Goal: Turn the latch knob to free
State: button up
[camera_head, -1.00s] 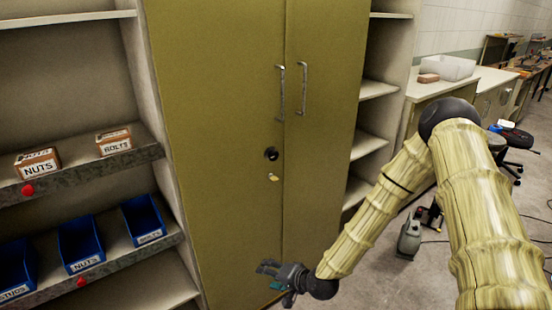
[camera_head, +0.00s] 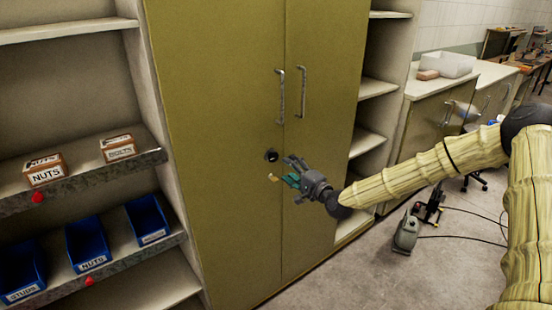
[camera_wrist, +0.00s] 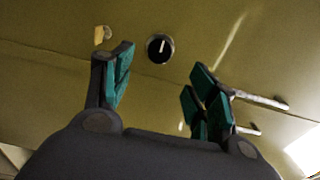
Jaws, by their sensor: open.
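The latch knob (camera_head: 271,155) is a small round black knob on the left door of the olive cabinet (camera_head: 225,80). In the wrist view the knob (camera_wrist: 160,48) shows a pale line across its face, close to upright in the picture. My gripper (camera_head: 290,170) is open and empty, just right of and a little below the knob in the head view. In the wrist view the knob lies beyond and between the teal-padded fingertips (camera_wrist: 160,75), apart from them. A small yellowish tag or plate (camera_head: 274,178) is below the knob; it also shows in the wrist view (camera_wrist: 102,34).
Two upright metal door handles (camera_head: 281,96) (camera_head: 301,92) are above the knob. Shelves with labelled boxes (camera_head: 45,170) and blue bins (camera_head: 88,243) stand at the left. A counter (camera_head: 440,88) and open floor (camera_head: 370,270) are at the right.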

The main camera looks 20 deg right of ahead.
aim_at(275, 158)
jog(key=p+x, duration=0.2)
jog(key=x, duration=0.7)
jog(key=shift+s+p, duration=0.1)
jog(key=shift+p, duration=0.3)
jog(key=c, duration=1)
